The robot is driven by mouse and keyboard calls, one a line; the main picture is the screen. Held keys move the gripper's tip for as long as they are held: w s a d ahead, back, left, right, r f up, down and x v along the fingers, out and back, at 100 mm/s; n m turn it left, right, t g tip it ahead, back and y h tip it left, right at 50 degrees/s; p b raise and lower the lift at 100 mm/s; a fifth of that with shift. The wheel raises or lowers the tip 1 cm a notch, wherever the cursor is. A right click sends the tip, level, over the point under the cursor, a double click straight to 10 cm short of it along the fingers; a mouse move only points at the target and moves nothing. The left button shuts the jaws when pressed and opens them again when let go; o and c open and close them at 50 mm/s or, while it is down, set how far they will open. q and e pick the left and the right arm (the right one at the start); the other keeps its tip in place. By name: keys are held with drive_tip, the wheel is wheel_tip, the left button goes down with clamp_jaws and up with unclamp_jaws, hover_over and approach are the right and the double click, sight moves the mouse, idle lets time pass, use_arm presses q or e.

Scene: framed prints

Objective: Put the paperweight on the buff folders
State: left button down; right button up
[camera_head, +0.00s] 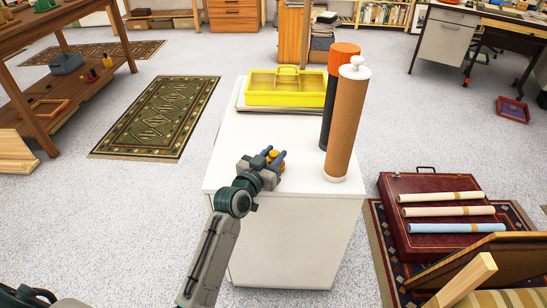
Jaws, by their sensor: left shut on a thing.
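My left gripper (271,154) is over the front left part of the white cabinet top (240,150). It is shut on a small amber-yellow thing, which looks like the paperweight (279,159); the fingers hide part of it. I cannot tell whether it touches the cabinet top. A flat pale stack (240,103), which may be the buff folders, lies at the back of the cabinet top, mostly hidden under a yellow caddy (285,98). My right gripper is not in view.
A tall brown tube (346,125) with a white cap and a dark tube with an orange cap (343,48) stand at the cabinet's right side. The middle of the top is clear. A maroon case (420,185) with rolled prints is on the floor at right.

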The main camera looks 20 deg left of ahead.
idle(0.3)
use_arm(q)
drive_tip(key=c, duration=1.2)
unclamp_jaws()
drive_tip(key=shift+f, duration=0.1)
drive_tip(key=shift+o, duration=0.7)
